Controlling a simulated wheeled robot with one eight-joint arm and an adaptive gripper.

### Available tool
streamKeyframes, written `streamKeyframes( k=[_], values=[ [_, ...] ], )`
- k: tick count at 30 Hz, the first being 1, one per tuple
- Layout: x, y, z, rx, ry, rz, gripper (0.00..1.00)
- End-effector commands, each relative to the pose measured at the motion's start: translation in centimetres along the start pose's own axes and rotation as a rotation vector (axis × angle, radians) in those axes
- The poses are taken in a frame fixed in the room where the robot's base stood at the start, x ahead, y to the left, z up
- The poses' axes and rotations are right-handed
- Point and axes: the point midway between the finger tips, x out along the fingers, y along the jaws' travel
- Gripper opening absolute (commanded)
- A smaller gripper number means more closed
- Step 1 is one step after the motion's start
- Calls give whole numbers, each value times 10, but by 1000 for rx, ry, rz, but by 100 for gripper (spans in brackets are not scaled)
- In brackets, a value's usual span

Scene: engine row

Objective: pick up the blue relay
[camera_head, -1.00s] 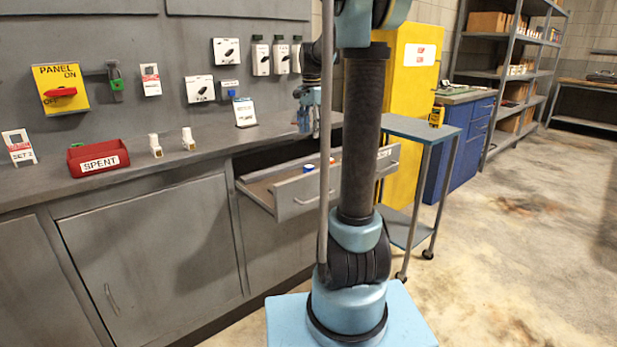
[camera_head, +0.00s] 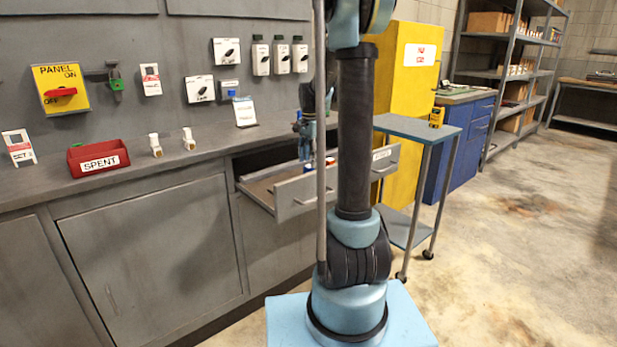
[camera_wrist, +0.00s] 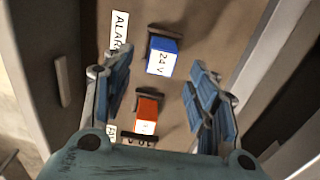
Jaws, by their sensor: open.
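The blue relay (camera_wrist: 162,55) lies in the open drawer (camera_head: 296,197). In the wrist view it has a white label reading 24 V and sits beyond my fingertips, roughly in line with the gap between them. My gripper (camera_wrist: 158,85) is open and empty, pointing down into the drawer. In the head view my gripper (camera_head: 307,155) is over the drawer, and a small patch of blue shows close to its fingers. A red-orange relay (camera_wrist: 147,112) with a white label lies nearer, between my fingers in the picture.
An ALARM label (camera_wrist: 119,32) is on the drawer floor left of the blue relay. Drawer walls rise on both sides. On the counter are a red SPENT bin (camera_head: 97,157) and two small white parts. A cart (camera_head: 420,128) stands right of the drawer.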

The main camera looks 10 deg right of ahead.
Motion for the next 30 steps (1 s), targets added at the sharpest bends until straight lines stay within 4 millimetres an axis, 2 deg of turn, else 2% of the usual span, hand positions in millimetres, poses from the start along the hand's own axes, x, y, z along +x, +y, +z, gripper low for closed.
streamKeyframes(
  k=[5,15,25,30],
  values=[
    [10,0,1,0,0,0,53],
    [50,-2,6,0,0,0,53],
    [55,-1,6,0,0,0,53],
    [55,-1,6,0,0,0,15]
  ],
)
